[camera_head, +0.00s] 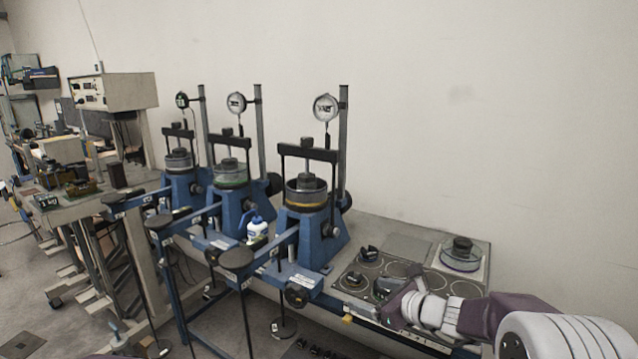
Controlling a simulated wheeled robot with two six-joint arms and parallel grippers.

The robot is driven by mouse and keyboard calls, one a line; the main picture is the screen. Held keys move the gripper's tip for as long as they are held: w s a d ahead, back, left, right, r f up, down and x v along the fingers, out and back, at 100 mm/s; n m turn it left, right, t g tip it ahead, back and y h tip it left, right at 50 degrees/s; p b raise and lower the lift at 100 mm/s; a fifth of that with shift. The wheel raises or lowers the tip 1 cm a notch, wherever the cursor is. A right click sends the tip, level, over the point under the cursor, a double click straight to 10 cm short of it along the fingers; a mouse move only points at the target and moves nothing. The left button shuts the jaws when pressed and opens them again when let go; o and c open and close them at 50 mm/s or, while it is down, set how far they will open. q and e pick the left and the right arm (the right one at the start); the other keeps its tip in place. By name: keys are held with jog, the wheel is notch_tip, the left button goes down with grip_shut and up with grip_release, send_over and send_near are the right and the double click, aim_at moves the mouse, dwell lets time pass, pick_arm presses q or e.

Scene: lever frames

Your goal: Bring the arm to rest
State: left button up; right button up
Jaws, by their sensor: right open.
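Three blue lever frames stand in a row along the wall: the near one (322,235), the middle one (222,205) and the far one (178,190). Each has a round cell and a dial gauge on a post. Long lever arms reach forward from the frames. My left gripper is not in view.
A tray with round marks (345,283) holds dark small parts close to my right gripper. A clear round cell (461,254) sits at the bench's right end. A white bottle (256,228) stands between frames. Hanging rods and weights (283,328) are in front. Floor at left is partly open.

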jog(key=s+a+f+n+g+h, duration=0.1)
jog(key=s+a+f+n+g, duration=0.35)
jog(key=s, duration=0.45)
jog(key=s+a+f+n+g, duration=0.1)
jog(key=s+f+n+g, duration=0.2)
jog(key=s+f+n, duration=0.35)
jog(key=s+d+f+n+g+h, duration=0.1)
jog(key=s+d+f+n+h, duration=0.15)
jog(key=s+d+n, duration=0.45)
jog(key=s+d+f+n+g+h, duration=0.1)
jog(key=s+d+f+n+h, duration=0.25)
jog(key=n, duration=0.55)
notch_tip(320, 180, up, 15)
jog(key=s+p, duration=0.1)
jog(key=p, duration=1.2)
jog(key=shift+s+r, duration=0.15)
